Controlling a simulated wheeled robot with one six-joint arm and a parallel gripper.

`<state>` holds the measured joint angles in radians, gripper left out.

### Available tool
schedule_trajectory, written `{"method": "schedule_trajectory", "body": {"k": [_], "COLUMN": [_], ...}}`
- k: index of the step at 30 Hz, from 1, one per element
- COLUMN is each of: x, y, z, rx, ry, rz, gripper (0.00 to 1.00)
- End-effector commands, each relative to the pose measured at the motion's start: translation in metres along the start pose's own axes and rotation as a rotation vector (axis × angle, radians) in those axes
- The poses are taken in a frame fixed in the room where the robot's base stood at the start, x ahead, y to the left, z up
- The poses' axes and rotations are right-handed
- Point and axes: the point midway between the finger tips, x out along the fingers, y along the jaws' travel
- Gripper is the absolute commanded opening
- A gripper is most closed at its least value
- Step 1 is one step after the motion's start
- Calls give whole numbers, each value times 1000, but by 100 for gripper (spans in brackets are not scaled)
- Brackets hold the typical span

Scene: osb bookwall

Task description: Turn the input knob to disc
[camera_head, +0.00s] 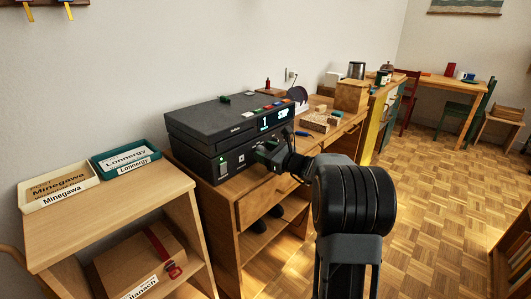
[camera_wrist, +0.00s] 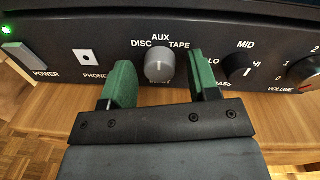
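The grey round input knob (camera_wrist: 159,64) is on the black front panel in the wrist view, with DISC at its upper left, AUX above and TAPE at its upper right. A pale mark on the knob seems to point up towards AUX. My gripper (camera_wrist: 162,68) is open, with one green finger on each side of the knob and visible gaps between fingers and knob. In the head view my gripper (camera_head: 268,152) is at the front of the lower black unit (camera_head: 222,163), and my arm hides the knob there.
The POWER button (camera_wrist: 17,53) with a lit green lamp and the PHONES socket (camera_wrist: 88,57) are left of the knob. Another black unit (camera_head: 215,130) with a lit display sits on top.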

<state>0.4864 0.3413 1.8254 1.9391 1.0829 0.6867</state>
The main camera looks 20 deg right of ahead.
Motion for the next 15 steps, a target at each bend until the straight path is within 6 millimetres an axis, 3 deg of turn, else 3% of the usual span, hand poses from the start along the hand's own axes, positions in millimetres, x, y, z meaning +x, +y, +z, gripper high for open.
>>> {"method": "schedule_trajectory", "body": {"k": [15], "x": [0], "y": [0], "z": [0], "rx": [-1], "ry": [0], "rz": [0], "gripper": [9]}}
